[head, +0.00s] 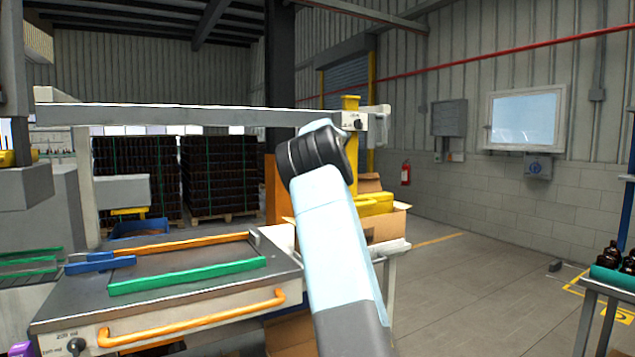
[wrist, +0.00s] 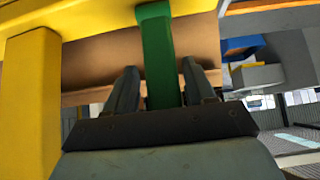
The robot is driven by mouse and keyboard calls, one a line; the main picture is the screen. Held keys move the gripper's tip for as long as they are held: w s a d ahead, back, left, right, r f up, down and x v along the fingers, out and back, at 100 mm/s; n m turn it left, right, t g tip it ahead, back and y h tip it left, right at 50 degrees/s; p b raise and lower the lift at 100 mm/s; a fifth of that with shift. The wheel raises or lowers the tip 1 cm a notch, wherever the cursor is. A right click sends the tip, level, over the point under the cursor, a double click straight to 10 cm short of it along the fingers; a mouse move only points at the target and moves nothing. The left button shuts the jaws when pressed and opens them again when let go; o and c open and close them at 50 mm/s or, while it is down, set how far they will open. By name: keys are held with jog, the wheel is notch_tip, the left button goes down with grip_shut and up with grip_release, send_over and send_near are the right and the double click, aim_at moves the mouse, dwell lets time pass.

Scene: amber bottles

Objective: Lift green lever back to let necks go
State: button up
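In the wrist view, a green lever (wrist: 158,50) stands upright between the two fingers of my gripper (wrist: 160,85). The fingers are apart, one on each side of the lever. A small gap shows on its left side, and the right finger is very close to it or touching. The lower end of the lever is hidden behind the gripper body. Yellow machine parts (wrist: 30,90) fill the left and top left of that view. In the head view my arm hides the gripper and lever. No bottle necks can be made out near the lever.
A brown cardboard surface (wrist: 90,68) lies behind the lever. In the head view, a bench (head: 70,306) with green and orange rails stands left of my arm under a grey beam (head: 190,117). Brown bottles (head: 608,255) stand on a table at the far right. Open floor lies between.

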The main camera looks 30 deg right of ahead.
jog(key=shift+a+r, duration=0.1)
jog(key=shift+a, duration=0.05)
jog(key=shift+s+r, duration=0.15)
jog(key=shift+r, duration=0.1)
jog(key=v, duration=1.3)
jog(key=shift+s, duration=0.1)
